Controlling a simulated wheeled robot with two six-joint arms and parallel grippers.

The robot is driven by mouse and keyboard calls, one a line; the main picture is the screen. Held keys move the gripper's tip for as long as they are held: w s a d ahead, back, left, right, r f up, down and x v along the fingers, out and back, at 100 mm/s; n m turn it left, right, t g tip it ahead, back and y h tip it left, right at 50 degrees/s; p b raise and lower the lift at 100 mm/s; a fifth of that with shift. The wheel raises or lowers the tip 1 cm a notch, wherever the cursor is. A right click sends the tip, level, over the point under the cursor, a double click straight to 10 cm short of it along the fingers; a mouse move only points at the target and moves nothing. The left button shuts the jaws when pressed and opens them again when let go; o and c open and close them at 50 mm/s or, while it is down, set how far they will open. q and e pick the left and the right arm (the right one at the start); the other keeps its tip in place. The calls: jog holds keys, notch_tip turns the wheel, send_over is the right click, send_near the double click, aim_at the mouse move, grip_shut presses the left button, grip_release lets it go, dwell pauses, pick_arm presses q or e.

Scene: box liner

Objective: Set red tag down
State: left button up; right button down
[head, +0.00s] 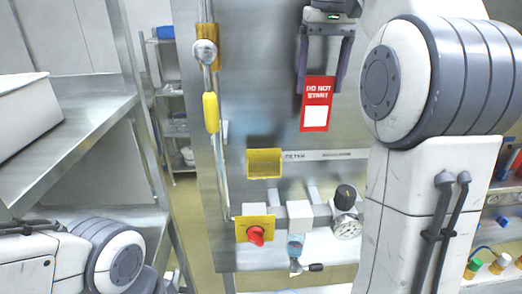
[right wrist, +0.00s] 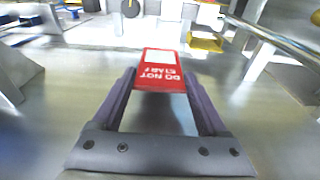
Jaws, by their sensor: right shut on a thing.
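The red tag (head: 317,91) reads "DO NOT START" and has a white blank panel. It hangs upright from my right gripper (head: 320,82), in front of the steel panel. In the right wrist view the red tag (right wrist: 163,70) sits between the fingertips of my right gripper (right wrist: 162,78), which is shut on it. Whether the tag touches the panel behind it cannot be told. My left arm shows at the lower left of the head view, but its gripper is out of view.
The steel panel (head: 255,105) carries a yellow-gripped lever (head: 211,112), a yellow block (head: 264,163), a red knob on a yellow plate (head: 256,235) and a gauge (head: 346,227). A steel shelf (head: 75,130) holding a white box (head: 25,105) stands left. Small capped bottles (head: 499,263) are at lower right.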

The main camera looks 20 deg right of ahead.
jog(key=w+a+f+p, duration=0.3)
jog(key=a+f, duration=0.7)
jog(key=shift+f, duration=0.1)
jog(key=shift+f, duration=0.15)
grip_release()
